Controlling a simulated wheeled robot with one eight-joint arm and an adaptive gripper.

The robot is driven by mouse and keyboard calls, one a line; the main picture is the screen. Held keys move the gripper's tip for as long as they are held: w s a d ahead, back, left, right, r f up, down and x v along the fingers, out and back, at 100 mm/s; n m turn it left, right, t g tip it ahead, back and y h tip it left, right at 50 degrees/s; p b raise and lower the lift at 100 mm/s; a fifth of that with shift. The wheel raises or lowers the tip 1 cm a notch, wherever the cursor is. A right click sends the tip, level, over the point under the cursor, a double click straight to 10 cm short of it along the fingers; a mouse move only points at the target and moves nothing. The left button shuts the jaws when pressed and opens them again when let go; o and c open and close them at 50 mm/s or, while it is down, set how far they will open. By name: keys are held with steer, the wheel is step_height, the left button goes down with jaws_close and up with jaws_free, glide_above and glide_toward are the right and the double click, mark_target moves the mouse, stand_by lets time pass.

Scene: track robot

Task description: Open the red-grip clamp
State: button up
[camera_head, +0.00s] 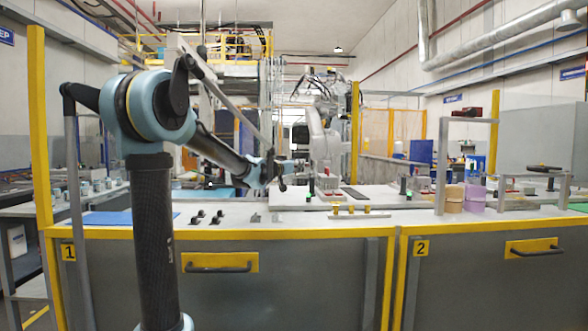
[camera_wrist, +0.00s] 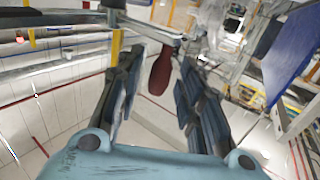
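The red grip (camera_wrist: 160,75) of the clamp shows in the wrist view as a dark red handle, between my fingers in the picture. Its upper end meets a pale metal bar (camera_wrist: 143,27). My gripper (camera_wrist: 158,60) is open, with one dark finger on each side of the grip and a visible gap on both sides. I cannot tell how deep the grip lies between the fingers. In the head view my gripper (camera_head: 273,172) is above the workbench near the middle.
The workbench (camera_head: 300,229) has a yellow front edge. Several small black parts (camera_head: 207,216) lie on its left. A white board (camera_head: 300,200) lies beyond my gripper. Tan and purple blocks (camera_head: 473,196) and a metal frame (camera_head: 441,165) stand at the right.

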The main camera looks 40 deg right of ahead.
steer(key=v, duration=1.1)
steer(key=shift+a, duration=0.35)
steer(key=shift+s, duration=0.15)
